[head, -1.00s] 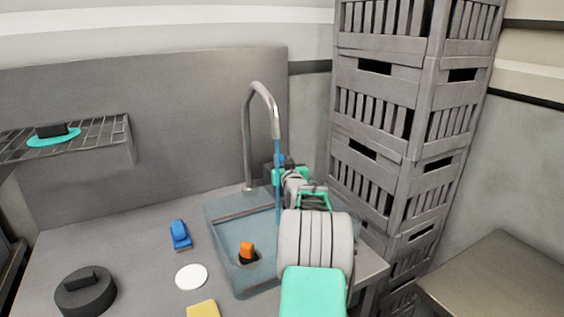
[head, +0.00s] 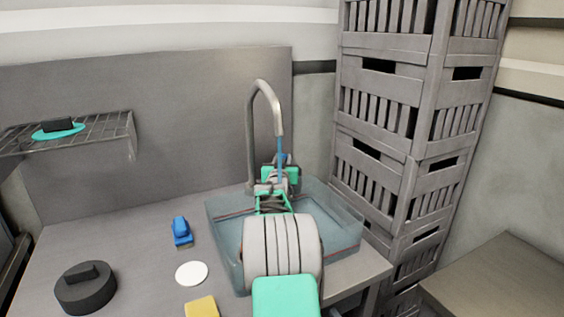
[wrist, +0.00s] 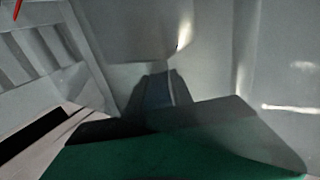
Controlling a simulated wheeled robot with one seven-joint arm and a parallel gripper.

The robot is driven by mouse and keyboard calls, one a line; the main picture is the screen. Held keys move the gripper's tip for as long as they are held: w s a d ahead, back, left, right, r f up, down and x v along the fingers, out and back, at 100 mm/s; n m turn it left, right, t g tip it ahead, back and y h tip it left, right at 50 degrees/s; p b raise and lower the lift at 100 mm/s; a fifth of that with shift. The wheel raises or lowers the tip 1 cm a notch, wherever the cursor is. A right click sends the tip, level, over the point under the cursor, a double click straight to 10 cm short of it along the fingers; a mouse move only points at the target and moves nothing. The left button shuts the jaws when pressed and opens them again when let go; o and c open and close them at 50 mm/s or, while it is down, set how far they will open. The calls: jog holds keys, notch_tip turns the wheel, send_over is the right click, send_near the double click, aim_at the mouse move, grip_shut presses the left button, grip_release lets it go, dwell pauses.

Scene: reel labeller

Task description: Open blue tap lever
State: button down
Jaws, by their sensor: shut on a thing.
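The grey gooseneck tap (head: 250,135) stands at the back of the sink. My gripper (head: 279,172), with green parts, is at the back of the sink below the spout. A small blue piece (head: 288,158) shows just beside it, which looks like the tap lever. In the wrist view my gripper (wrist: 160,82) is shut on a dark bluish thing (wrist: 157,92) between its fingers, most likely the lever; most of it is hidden.
The clear-walled sink (head: 222,235) lies under my arm. A blue brush-like item (head: 181,231), a white disc (head: 191,273), a yellow block (head: 202,307) and a dark round weight (head: 85,288) lie left of it. Stacked grey crates (head: 385,120) stand close on the right. A wire shelf (head: 105,135) hangs left.

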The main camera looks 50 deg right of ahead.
jog(key=c, duration=1.1)
grip_release()
jog(key=v, duration=0.7)
jog(key=shift+s+a+b, duration=0.2)
jog(key=shift+a+b, duration=0.1)
